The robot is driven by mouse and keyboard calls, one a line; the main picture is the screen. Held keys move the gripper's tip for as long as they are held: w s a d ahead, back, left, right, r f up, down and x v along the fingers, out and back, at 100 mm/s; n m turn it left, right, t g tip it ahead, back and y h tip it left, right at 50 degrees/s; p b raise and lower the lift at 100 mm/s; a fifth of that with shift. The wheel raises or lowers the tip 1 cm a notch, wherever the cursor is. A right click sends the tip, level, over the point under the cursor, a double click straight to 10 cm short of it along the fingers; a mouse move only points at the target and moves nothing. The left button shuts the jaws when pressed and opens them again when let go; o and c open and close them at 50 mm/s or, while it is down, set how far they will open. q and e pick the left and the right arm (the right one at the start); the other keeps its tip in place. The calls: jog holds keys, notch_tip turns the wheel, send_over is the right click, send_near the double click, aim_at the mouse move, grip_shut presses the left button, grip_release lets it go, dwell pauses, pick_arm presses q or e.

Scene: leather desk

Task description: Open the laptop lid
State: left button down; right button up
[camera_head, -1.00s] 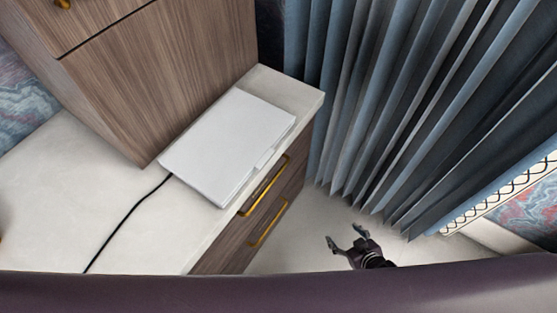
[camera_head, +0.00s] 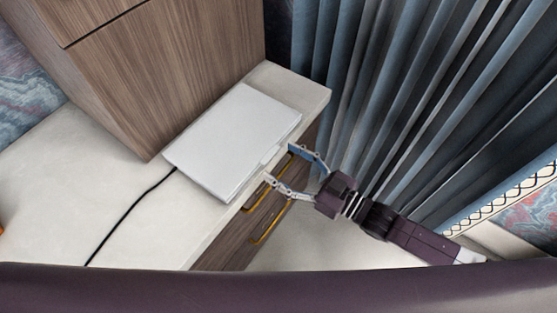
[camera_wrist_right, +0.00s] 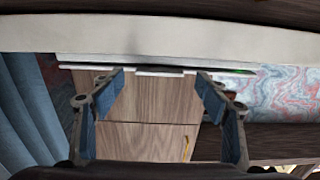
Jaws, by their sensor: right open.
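The laptop (camera_head: 232,140) is a flat white slab, lying shut on the pale desk top near its right edge. It shows edge-on as a thin pale strip in the right wrist view (camera_wrist_right: 130,62). My right gripper (camera_head: 279,163) is open and empty at the laptop's front right edge, its two fingertips spread along that edge. In the right wrist view, the open fingers (camera_wrist_right: 161,85) point towards the laptop's edge. I cannot tell whether they touch it. My left gripper is not in view.
A wooden cabinet (camera_head: 170,70) stands on the desk behind the laptop. Drawers with gold handles (camera_head: 270,222) are under the desk edge, close to my right gripper. A black cable (camera_head: 130,215) runs from the laptop. Blue curtains (camera_head: 400,90) hang at the right. The desk's left part (camera_head: 60,190) is mostly clear.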

jog(key=shift+x, duration=0.95)
jog(key=shift+c, duration=0.6)
jog(key=c, duration=1.6)
